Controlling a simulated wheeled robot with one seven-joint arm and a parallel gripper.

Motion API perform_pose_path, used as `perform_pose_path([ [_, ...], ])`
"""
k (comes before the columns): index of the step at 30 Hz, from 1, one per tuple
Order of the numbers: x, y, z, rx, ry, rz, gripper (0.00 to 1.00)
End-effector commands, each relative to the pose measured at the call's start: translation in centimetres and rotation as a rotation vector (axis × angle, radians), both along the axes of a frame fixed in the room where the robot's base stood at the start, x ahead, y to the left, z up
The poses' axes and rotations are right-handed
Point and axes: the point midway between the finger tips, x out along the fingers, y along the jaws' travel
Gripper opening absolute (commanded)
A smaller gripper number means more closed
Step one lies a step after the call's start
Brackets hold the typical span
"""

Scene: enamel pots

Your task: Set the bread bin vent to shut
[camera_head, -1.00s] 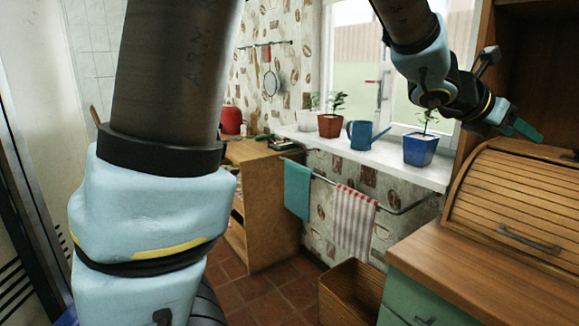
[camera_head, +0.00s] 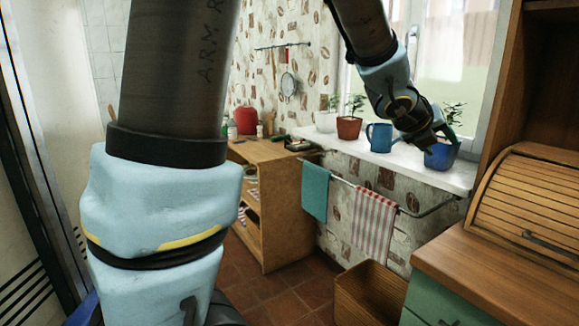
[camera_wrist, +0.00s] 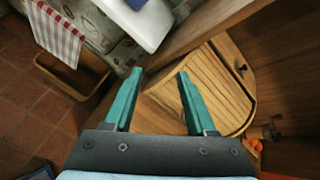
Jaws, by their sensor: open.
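The bread bin (camera_head: 530,205) is a wooden roll-top box with a slatted front and a dark handle. It stands on the counter at the right edge of the head view, cut off by the frame. In the wrist view its slats (camera_wrist: 203,92) lie beyond and right of my fingers, with a small dark fitting on its light wood at upper right. I cannot tell whether that fitting is the vent, or how the vent is set. My gripper (camera_wrist: 159,72) is open and empty, its two teal fingers apart. In the head view its fingers are not clear.
A blue pot (camera_head: 440,156) with a plant stands on the windowsill behind my wrist. Towels hang below on a rail. A wooden crate (camera_head: 368,295) stands on the floor beside the green-fronted counter.

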Motion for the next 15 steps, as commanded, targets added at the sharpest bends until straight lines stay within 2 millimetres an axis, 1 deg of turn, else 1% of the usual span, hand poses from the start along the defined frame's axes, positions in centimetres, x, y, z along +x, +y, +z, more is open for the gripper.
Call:
perform_pose_path([
  [1, 1.2, 2.2, -0.5, -0.022, 0.076, 0.106, 0.56],
  [2, 1.9, 3.5, -1.0, -0.038, 0.129, 0.177, 0.56],
  [4, 3.5, 7.4, -2.4, -0.095, 0.276, 0.382, 0.56],
  [5, 4.1, 9.3, -3.0, -0.127, 0.346, 0.485, 0.56],
  [6, 4.6, 12.1, -4.0, -0.173, 0.443, 0.631, 0.56],
  [8, 5.0, 16.2, -5.5, -0.255, 0.584, 0.858, 0.56],
  [9, 4.9, 19.0, -6.5, -0.316, 0.676, 1.016, 0.56],
  [11, 4.3, 23.2, -8.0, -0.418, 0.808, 1.26, 0.56],
  [12, 3.5, 25.8, -9.0, -0.493, 0.89, 1.426, 0.56],
  [14, 1.9, 29.3, -10.4, -0.613, 1.004, 1.677, 0.56],
  [15, 0.7, 31.4, -11.1, -0.696, 1.068, 1.837, 0.56],
])
